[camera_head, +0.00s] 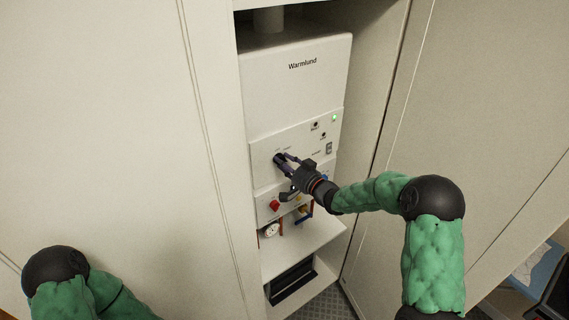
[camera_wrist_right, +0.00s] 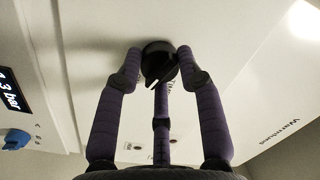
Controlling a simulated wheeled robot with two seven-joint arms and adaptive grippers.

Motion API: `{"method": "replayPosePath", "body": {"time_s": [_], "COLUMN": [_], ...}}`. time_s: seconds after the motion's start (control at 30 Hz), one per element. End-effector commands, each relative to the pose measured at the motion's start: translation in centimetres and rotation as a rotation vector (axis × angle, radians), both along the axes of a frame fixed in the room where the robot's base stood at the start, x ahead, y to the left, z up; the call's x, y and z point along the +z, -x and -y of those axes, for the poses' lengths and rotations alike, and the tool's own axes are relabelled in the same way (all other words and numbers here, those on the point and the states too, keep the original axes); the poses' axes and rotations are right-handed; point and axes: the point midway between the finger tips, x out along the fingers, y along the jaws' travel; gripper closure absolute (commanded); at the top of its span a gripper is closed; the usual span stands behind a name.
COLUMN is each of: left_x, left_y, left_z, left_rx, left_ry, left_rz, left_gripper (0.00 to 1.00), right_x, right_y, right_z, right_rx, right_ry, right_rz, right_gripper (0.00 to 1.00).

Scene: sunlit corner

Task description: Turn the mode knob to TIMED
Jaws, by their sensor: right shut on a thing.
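The mode knob (camera_head: 278,159) is a round black knob on the front panel of the white Warmlund boiler (camera_head: 294,77). My right gripper (camera_head: 284,161) is at the panel with its fingers shut around this knob. In the right wrist view the dark knob (camera_wrist_right: 158,60) sits between the purple fingers of the right gripper (camera_wrist_right: 158,72), and a white pointer mark shows on it. Part of a label beginning "Time" shows beside the pointer, partly hidden by a finger. The other mode labels cannot be read. My left gripper is out of view; only its green arm shows.
The boiler stands inside a narrow cupboard with side walls. A green light (camera_head: 334,118), a red knob (camera_head: 275,205), a gauge (camera_head: 271,230) and a yellow part lie near the gripper. The wrist view shows a blue knob (camera_wrist_right: 16,139) and a pressure display (camera_wrist_right: 11,91).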

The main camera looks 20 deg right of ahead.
Motion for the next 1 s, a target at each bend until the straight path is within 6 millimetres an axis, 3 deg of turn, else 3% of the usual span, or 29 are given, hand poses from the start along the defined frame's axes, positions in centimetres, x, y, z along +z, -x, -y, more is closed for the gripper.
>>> {"method": "replayPosePath", "body": {"time_s": [0.37, 1.0], "left_x": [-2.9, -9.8], "left_y": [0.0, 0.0], "left_z": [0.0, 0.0], "left_rx": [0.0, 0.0], "left_ry": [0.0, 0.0], "left_rz": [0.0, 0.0], "left_gripper": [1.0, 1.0], "right_x": [-0.2, 0.0], "right_y": [0.0, 0.0], "right_z": [0.1, -0.1], "right_rx": [-0.002, -0.002], "right_ry": [0.16, 0.707], "right_rz": [0.062, 0.26], "right_gripper": [0.95, 0.95]}}
